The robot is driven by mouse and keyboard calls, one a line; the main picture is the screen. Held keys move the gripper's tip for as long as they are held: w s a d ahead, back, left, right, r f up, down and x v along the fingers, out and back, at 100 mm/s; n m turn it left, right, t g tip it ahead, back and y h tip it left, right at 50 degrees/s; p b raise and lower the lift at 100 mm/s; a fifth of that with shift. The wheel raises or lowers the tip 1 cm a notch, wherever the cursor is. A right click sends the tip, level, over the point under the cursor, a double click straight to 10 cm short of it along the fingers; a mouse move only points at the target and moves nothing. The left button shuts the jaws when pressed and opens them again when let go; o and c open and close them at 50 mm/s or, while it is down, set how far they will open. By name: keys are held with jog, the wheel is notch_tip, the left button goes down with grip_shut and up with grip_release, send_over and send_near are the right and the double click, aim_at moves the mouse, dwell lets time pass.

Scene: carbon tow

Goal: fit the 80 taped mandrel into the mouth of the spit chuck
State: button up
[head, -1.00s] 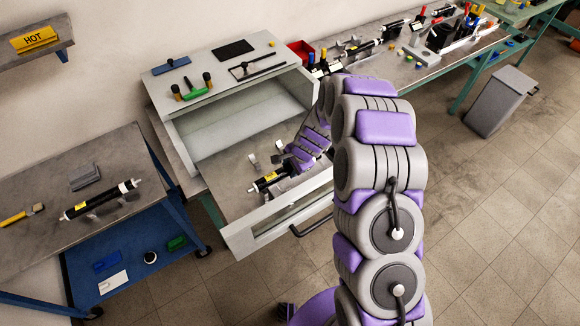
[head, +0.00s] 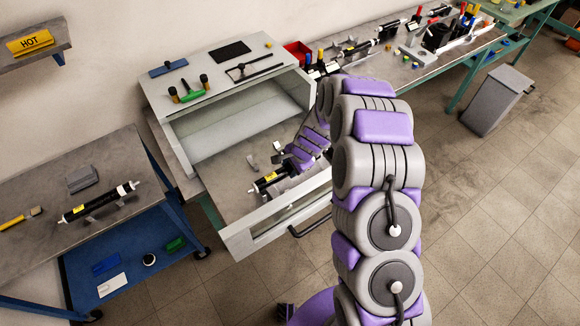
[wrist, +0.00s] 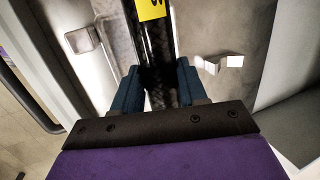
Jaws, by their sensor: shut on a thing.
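A black mandrel with a yellow label (head: 266,182) is in the open drawer of the grey cabinet, partly hidden behind my arm. In the wrist view, the black woven tube (wrist: 154,45) runs between the blue fingers of my gripper (wrist: 157,80), which is shut on it. The yellow label shows at the top edge, its number cut off. In the head view, my gripper is at the mandrel's right part, mostly hidden by my arm. A second black mandrel with a yellow label (head: 100,202) lies on the left cart. I cannot make out the spit chuck.
The open drawer (head: 272,240) has raised walls and small metal supports (head: 252,161) near the mandrel. The cabinet top (head: 205,60) holds tools. A crowded bench (head: 425,60) stands at the back right, with a grey bin (head: 495,100) beside it. Floor at right is clear.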

jog(key=shift+w+d+p, duration=0.3)
dwell(1.1)
jog(key=o, duration=1.3)
jog(key=shift+d, duration=0.25)
jog(key=shift+o, duration=0.2)
jog(key=shift+a+r, duration=0.1)
jog(key=shift+r, duration=0.25)
jog(key=p+v, duration=0.1)
jog(key=v, duration=1.5)
jog(key=shift+s+d+r, duration=0.2)
jog(key=shift+d+r, duration=0.05)
jog(key=shift+r, duration=0.1)
